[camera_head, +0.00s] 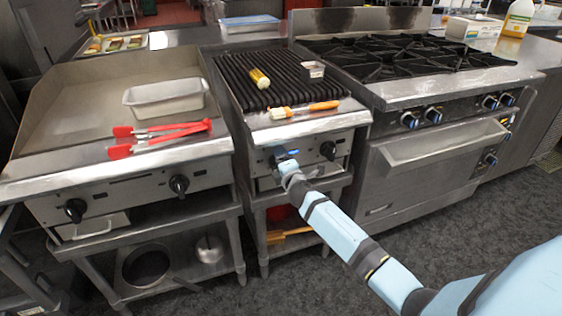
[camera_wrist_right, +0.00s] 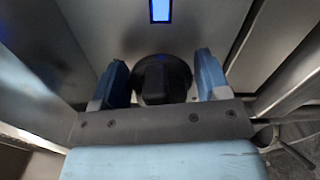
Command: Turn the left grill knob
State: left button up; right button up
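The grill (camera_head: 262,135) with black grates stands in the middle of the head view. Its left knob (camera_wrist_right: 157,84) is black and round with a raised grip bar. My right gripper (camera_head: 285,160) reaches the grill's front panel and hides this knob in the head view. In the right wrist view the gripper (camera_wrist_right: 160,80) is open, with one blue finger on each side of the knob and visible gaps between. The grill's right knob (camera_head: 328,150) is black and free. My left gripper is not in view.
A griddle (camera_head: 75,115) with red tongs (camera_head: 165,138) and a metal pan (camera_head: 165,98) stands on the left. A stove (camera_head: 420,85) with several knobs stands on the right. A brush (camera_head: 305,109) lies on the grill. A blue light (camera_wrist_right: 160,10) shows above the knob.

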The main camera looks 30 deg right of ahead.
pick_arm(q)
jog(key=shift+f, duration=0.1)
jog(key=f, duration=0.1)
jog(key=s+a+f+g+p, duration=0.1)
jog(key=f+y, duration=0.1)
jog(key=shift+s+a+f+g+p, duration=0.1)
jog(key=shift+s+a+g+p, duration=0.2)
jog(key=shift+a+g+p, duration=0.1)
pick_arm(e)
jog(key=v, duration=1.4)
jog(key=shift+w+a, duration=0.1)
jog(key=shift+w, duration=0.05)
